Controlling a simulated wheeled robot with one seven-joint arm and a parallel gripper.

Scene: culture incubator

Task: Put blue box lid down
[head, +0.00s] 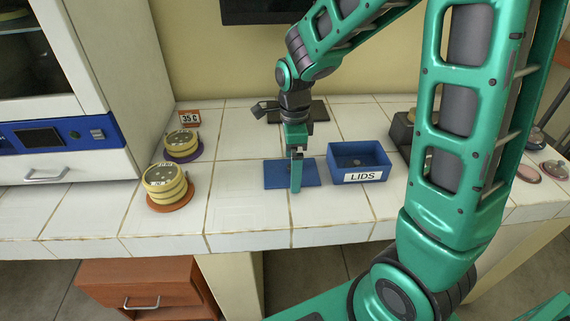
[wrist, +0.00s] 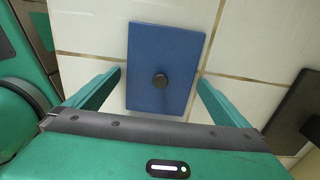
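The blue box (head: 345,177), labelled LIDS, stands open just right of the lid. A small dark thing shows inside it.
Two yellow-topped stacks, one on an orange disc (head: 170,203) and one on a purple disc (head: 186,157), stand at the left near the incubator (head: 115,95). A dark flat plate (head: 310,110) lies behind my gripper. The front counter tiles are clear.

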